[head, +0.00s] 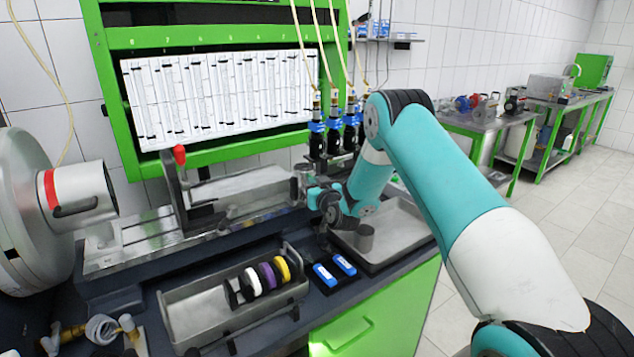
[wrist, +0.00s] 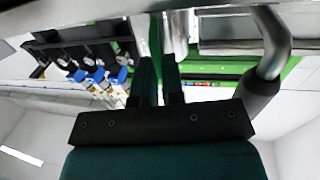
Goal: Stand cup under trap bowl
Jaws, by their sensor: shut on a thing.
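My gripper (head: 312,190) is near the right end of the metal bench fixture, below the row of black and blue trap units (head: 335,135). It is shut on a small shiny metal cylinder, which looks like the cup (head: 299,184). In the wrist view the two dark fingers (wrist: 160,75) are close together, with the metal cup (wrist: 178,35) at their tips. The trap units also show at the left of the wrist view (wrist: 95,72). Which trap bowl is meant, and the exact gap to the cup, I cannot tell.
A front tray (head: 190,315) holds several coloured rings. Two blue-labelled items (head: 335,270) lie beside it. A red-knobbed lever (head: 180,155) stands left. A bent pipe with dark sleeve (wrist: 265,90) is close by.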

